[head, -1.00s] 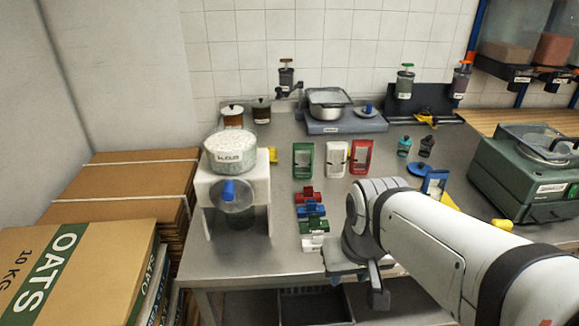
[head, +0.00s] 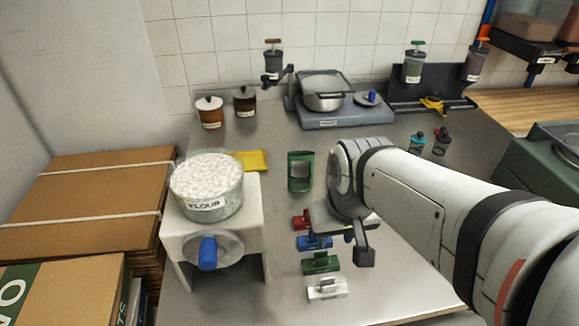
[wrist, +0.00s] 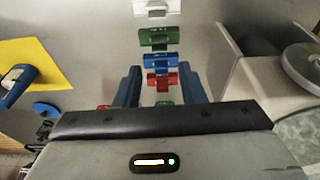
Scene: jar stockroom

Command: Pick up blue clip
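The blue clip (head: 315,243) lies on the metal table in a row of clips, between the red clip (head: 301,219) behind it and the green clip (head: 321,264) in front. In the wrist view the blue clip (wrist: 160,61) appears just beyond the red clip (wrist: 161,81), with the green clip (wrist: 158,39) farther up. My gripper (wrist: 159,69) is open, its two blue fingers apart and nothing held. It is above the row, and the red and blue clips show between its fingers. My wrist partly hides the row in the head view.
A white clip (head: 327,289) ends the row nearest the front. A white stand (head: 213,240) with a flour tub (head: 207,187) is close on the left. The table right of the white clip is clear.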

